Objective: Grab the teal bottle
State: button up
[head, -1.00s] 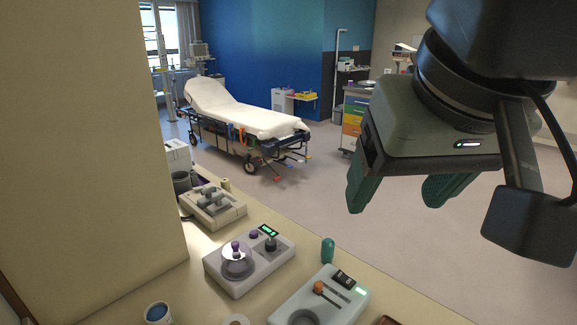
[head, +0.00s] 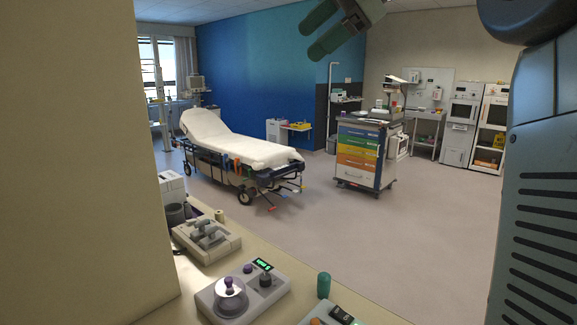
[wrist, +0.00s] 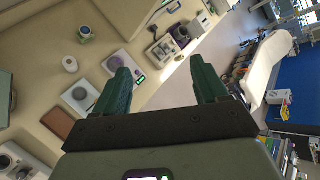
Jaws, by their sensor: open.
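The teal bottle (head: 323,285) stands upright near the counter's edge at the bottom of the head view, a small rounded teal shape. I cannot make it out in the wrist view, where my left-hand finger covers part of the counter. My gripper (head: 318,38) is at the top of the head view, high above and well apart from the bottle, with its green fingers pointing left. In the wrist view my gripper (wrist: 160,68) is open, its two green fingers wide apart with nothing between them.
The counter (head: 190,283) holds a device with a purple knob (head: 243,292) left of the bottle, another device (head: 330,316) just below it, and a grey lever unit (head: 206,238). A wall (head: 80,160) blocks the left. A stretcher (head: 240,140) and drawer cart (head: 365,150) stand beyond open floor.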

jog(key=w+d+m+t+y, duration=0.25)
jog(key=w+d+m, duration=0.25)
jog(key=d, duration=0.3)
jog(key=w+d+m+t+y, duration=0.2)
jog(key=w+d+m+y, duration=0.25)
jog(key=d, duration=0.45)
send_near(324, 280)
jog(key=shift+w+d+f+m+g, duration=0.15)
jog(key=shift+w+d+m+g, duration=0.15)
jog(key=shift+w+d, duration=0.55)
jog(key=shift+w+a+f, duration=0.2)
jog(key=shift+f, duration=0.1)
jog(key=shift+w+a, duration=0.15)
jog(key=shift+a, duration=0.1)
jog(key=x, duration=0.5)
jog(key=shift+f, duration=0.1)
jog(key=x, duration=0.5)
jog(key=shift+a+f, duration=0.1)
jog(key=shift+a, duration=0.05)
jog(key=c, duration=1.1)
